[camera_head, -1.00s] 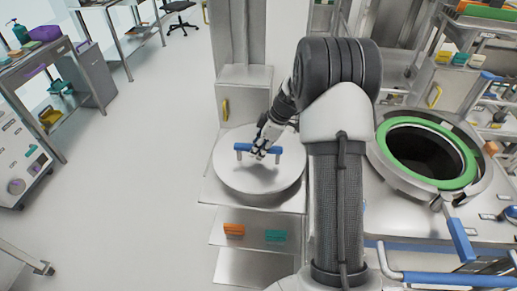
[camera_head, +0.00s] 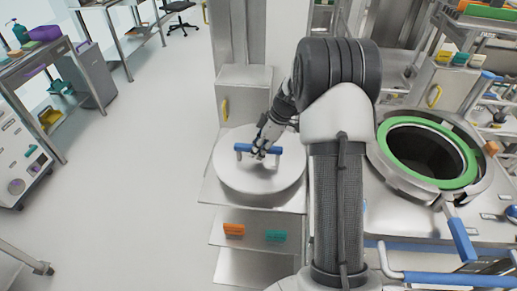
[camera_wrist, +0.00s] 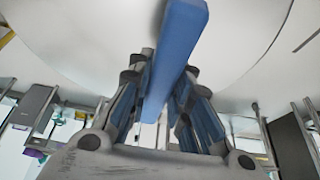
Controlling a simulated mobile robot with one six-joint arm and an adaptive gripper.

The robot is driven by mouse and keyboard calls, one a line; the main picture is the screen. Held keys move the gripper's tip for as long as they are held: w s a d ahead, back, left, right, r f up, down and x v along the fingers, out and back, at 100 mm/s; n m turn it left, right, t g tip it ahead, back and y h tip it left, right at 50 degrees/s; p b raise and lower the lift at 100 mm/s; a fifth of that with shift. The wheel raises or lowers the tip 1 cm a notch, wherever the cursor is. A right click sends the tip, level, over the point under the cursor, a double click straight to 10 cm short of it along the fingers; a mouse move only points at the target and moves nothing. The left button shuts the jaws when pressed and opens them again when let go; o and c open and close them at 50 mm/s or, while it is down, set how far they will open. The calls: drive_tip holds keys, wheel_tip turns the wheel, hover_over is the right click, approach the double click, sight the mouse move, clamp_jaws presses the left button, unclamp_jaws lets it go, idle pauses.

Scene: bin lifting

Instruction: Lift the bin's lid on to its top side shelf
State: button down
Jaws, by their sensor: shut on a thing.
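The lid (camera_head: 262,178) is a round pale metal disc with a blue bar handle (camera_head: 243,148). It lies flat at the top of the side shelf (camera_head: 212,193), left of the bin; I cannot tell from this angle whether it fully touches the shelf. My gripper (camera_head: 259,152) is at the middle of the handle and shut on it. In the wrist view the blue handle (camera_wrist: 180,40) runs between my fingers (camera_wrist: 160,110), with the pale lid (camera_wrist: 90,35) behind it. The bin (camera_head: 425,155) is open at the right, with a green ring around its dark mouth.
Orange and teal items (camera_head: 234,230) sit on the lower shelf. A cabinet with a yellow handle (camera_head: 225,108) stands behind the lid. A blue handrail (camera_head: 440,279) runs along the front right.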

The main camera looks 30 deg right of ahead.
drive_tip(key=shift+w+r, duration=0.1)
drive_tip(key=shift+r, duration=0.1)
drive_tip(key=c, duration=1.4)
unclamp_jaws()
drive_tip(key=shift+f, duration=0.1)
drive_tip(key=shift+c, duration=0.2)
drive_tip(key=shift+o, duration=0.2)
drive_tip(key=shift+s+f, duration=0.15)
drive_tip(key=shift+s, duration=0.1)
drive_tip(key=v, duration=1.2)
